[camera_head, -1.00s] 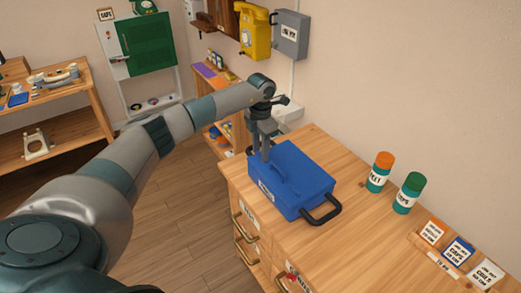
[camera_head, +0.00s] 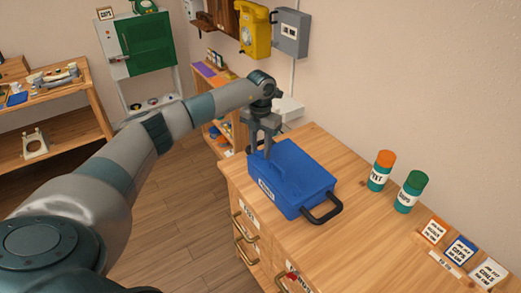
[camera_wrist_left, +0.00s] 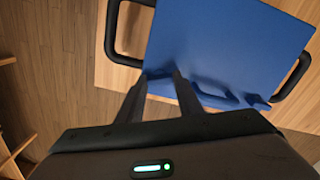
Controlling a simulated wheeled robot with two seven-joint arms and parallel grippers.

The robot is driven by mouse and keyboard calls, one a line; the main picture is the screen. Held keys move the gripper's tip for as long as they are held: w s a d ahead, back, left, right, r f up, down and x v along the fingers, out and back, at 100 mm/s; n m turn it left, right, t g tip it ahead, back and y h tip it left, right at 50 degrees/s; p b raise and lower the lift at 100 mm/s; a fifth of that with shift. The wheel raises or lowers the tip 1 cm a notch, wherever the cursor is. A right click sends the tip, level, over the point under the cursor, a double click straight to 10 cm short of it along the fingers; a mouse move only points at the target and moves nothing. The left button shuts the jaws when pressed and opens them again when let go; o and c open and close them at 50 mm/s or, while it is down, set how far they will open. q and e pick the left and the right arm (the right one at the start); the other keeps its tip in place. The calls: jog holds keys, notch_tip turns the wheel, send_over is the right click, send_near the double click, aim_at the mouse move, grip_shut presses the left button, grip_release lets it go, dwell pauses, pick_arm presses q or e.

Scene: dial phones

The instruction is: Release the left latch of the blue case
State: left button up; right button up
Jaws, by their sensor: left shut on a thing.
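The blue case (camera_head: 300,175) sits closed on the wooden cabinet, with a white label on its front face and black handles at its ends. My left gripper (camera_head: 260,154) reaches down at the case's left front corner. In the left wrist view its fingers (camera_wrist_left: 162,76) point at the edge of the blue case (camera_wrist_left: 225,45), with a narrow gap between the tips. It is shut on the left latch, which is itself mostly hidden by the fingers. My right gripper is in neither view.
An orange-capped jar (camera_head: 380,171) and a green-capped jar (camera_head: 411,192) stand right of the case. Labelled card slots (camera_head: 459,250) lie at the cabinet's right front. Brass drawer handles (camera_head: 245,258) stick out in front. A yellow phone (camera_head: 254,28) hangs on the wall behind.

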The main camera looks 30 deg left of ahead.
pick_arm(q)
jog(key=n, duration=0.3)
jog(key=shift+n, duration=0.4)
jog(key=n, duration=0.2)
jog(key=shift+n+b, duration=0.3)
jog(key=shift+b, duration=0.05)
jog(key=n, duration=0.3)
jog(key=shift+n, duration=1.9)
jog(key=o, duration=1.1)
jog(key=shift+r, duration=0.15)
